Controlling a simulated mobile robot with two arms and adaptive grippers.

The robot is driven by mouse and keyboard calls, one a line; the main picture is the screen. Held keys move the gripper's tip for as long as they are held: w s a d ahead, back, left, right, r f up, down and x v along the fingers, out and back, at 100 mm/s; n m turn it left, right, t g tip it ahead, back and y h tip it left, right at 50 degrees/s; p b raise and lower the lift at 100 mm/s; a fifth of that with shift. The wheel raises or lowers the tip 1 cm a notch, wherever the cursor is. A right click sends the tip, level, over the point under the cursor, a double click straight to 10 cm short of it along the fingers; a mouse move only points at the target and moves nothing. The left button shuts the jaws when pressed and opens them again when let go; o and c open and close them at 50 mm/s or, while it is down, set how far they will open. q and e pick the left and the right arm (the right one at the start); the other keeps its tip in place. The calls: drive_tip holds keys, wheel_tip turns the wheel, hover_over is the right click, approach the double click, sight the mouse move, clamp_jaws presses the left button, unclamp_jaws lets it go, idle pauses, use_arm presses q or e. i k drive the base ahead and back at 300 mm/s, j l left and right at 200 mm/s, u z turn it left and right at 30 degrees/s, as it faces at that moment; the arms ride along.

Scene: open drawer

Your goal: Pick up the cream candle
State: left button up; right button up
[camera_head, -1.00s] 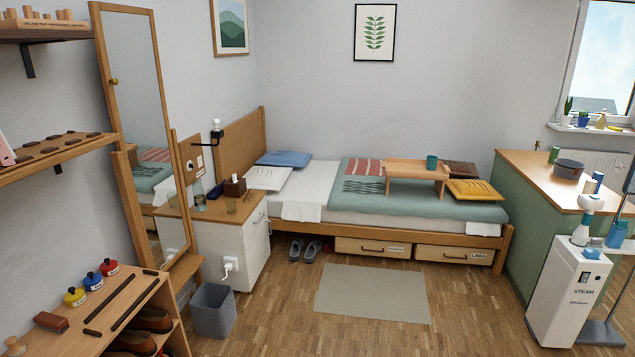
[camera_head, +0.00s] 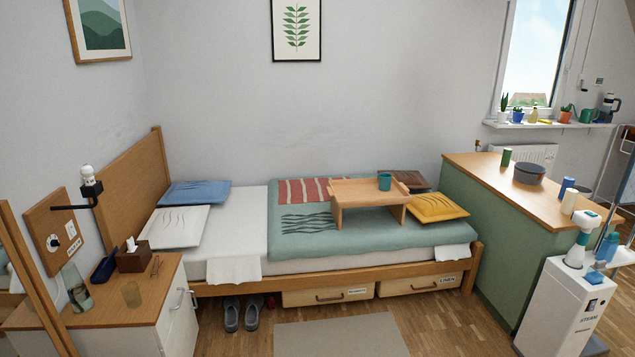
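A cream cylinder (camera_head: 569,202), which looks like the cream candle, stands upright on the wooden top of the green cabinet (camera_head: 461,163) at the right. It is near the cabinet's right front end, close beside a blue cylinder (camera_head: 566,187). A green cylinder (camera_head: 507,157) stands farther back on the same top. Neither of my grippers shows in the view.
A dark round pot (camera_head: 529,173) sits between the cylinders. A white steamer unit (camera_head: 565,305) stands on the floor before the cabinet's right end. The bed (camera_head: 330,278) fills the middle.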

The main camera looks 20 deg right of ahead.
sight(570, 196)
drive_tip(key=i+l+z, duration=0.15)
drive_tip(key=i+z, duration=0.65)
drive_tip(key=i, duration=0.15)
drive_tip(key=i+j+z, duration=0.2)
drive_tip(key=i+z, duration=0.2)
drive_tip(key=i+j+z, duration=0.4)
drive_tip(key=i+l+z, duration=0.3)
drive_tip(key=i+z, duration=0.2)
drive_tip(key=i, duration=0.2)
drive_tip(key=i+z, duration=0.45)
drive_tip(key=i, duration=0.25)
